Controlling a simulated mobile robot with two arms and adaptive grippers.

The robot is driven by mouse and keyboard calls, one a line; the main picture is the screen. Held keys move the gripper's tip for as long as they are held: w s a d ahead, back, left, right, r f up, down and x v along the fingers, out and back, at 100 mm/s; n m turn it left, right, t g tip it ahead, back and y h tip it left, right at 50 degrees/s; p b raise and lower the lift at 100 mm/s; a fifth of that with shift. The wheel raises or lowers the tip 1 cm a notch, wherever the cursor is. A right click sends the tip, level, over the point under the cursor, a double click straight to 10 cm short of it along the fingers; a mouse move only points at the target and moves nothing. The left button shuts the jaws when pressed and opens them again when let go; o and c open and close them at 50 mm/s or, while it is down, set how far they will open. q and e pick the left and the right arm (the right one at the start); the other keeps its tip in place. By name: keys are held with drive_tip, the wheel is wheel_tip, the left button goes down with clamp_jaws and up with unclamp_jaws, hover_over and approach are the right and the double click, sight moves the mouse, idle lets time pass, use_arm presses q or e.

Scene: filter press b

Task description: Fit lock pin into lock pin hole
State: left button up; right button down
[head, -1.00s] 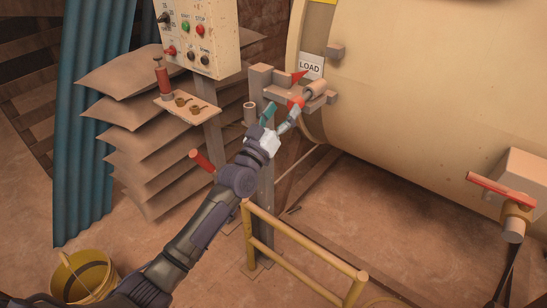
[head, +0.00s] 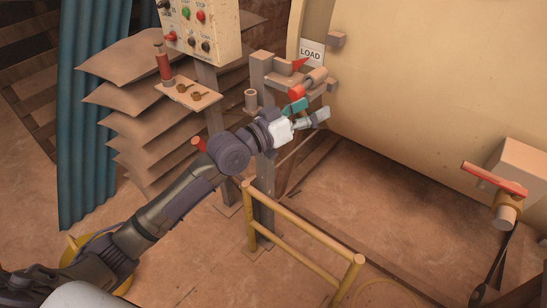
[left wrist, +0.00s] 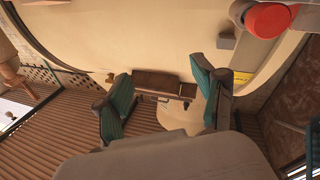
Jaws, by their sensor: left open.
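A pin with a red end (head: 296,91), which looks like the lock pin, sits at the bracket (head: 290,68) beside the drum's rim, against a tan cylindrical part (head: 315,76). I cannot tell how deep it sits, and the hole itself is not visible. The red end also shows at the top right of the left wrist view (left wrist: 267,18). My left gripper (head: 307,112) is open and empty, just below and right of the red end and apart from it. Its spread teal fingers (left wrist: 158,75) have nothing between them. My right gripper is not in view.
The large cream drum (head: 420,90) with a LOAD sign (head: 311,53) fills the right. A grey post (head: 264,190) and yellow rail (head: 305,230) stand near my arm. A small shelf (head: 190,95) holds a red-handled item and brass pieces. A red-handled valve (head: 495,178) is at right.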

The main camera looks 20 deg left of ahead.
use_arm(q)
drive_tip(key=s+d+f+m+g+y+p, duration=0.25)
drive_tip(key=s+d+g+y, duration=0.2)
drive_tip(key=s+g, duration=0.25)
drive_tip(key=s+a+f+n+g+y+p, duration=0.1)
drive_tip(key=s+a+n+g+y+p, duration=0.1)
drive_tip(key=s+a+n+y, duration=0.3)
drive_tip(key=s+a+g+y, duration=0.1)
drive_tip(key=s+a, duration=0.1)
drive_tip(key=a, duration=0.1)
drive_tip(key=shift+s+f, duration=0.15)
drive_tip(key=shift+f, duration=0.15)
